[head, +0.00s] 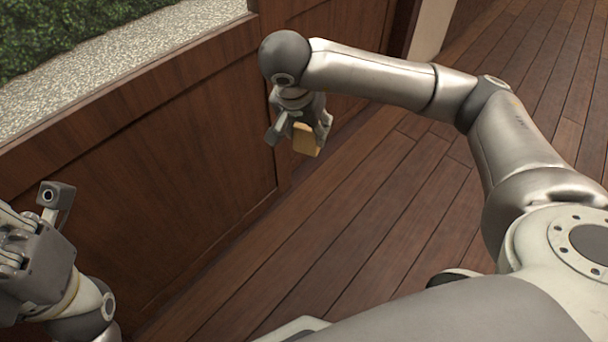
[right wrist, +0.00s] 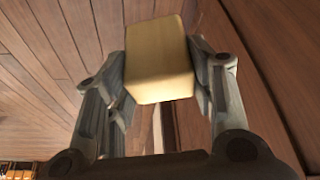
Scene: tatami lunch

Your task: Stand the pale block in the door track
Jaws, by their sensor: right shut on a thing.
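The pale block (head: 306,140) is a tan wooden piece held in my right gripper (head: 304,126), above the floor close to the dark wood panels. In the right wrist view the pale block (right wrist: 160,60) sits between the two fingers of the right gripper (right wrist: 165,75), which is shut on it. My left gripper (head: 22,250) is at the left edge, partly cut off by the frame; its fingers do not show clearly. I cannot make out the door track with certainty; the foot of the panels (head: 245,215) meets the floor below the block.
Dark wood panels (head: 150,170) run along the left, with a gravel strip (head: 120,75) and green hedge (head: 60,30) beyond. The plank floor (head: 390,200) is clear in the middle. A pale post (head: 432,28) stands at the back.

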